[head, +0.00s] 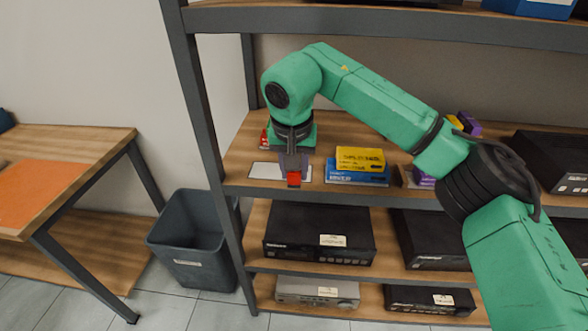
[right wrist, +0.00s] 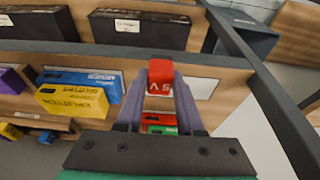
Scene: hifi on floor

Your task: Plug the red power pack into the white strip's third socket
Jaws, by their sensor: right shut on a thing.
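The red power pack (head: 294,179) is between the fingers of my right gripper (head: 293,170), near the front edge of the middle shelf. In the right wrist view the red power pack (right wrist: 160,76) sits at the tips of the gripper (right wrist: 160,90), with light lettering on its face. The gripper is shut on it and points down. A flat white piece (head: 264,171) lies on the shelf beside and behind the pack; it also shows in the right wrist view (right wrist: 203,88). I cannot make out a white strip with sockets. My left gripper is not in view.
A yellow box (head: 360,160) lies on a blue box (head: 357,179) just right of the gripper. Red and green items (right wrist: 158,122) lie behind it. Dark hifi units (head: 318,232) fill the shelf below. A bin (head: 190,240) and shelf post stand left.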

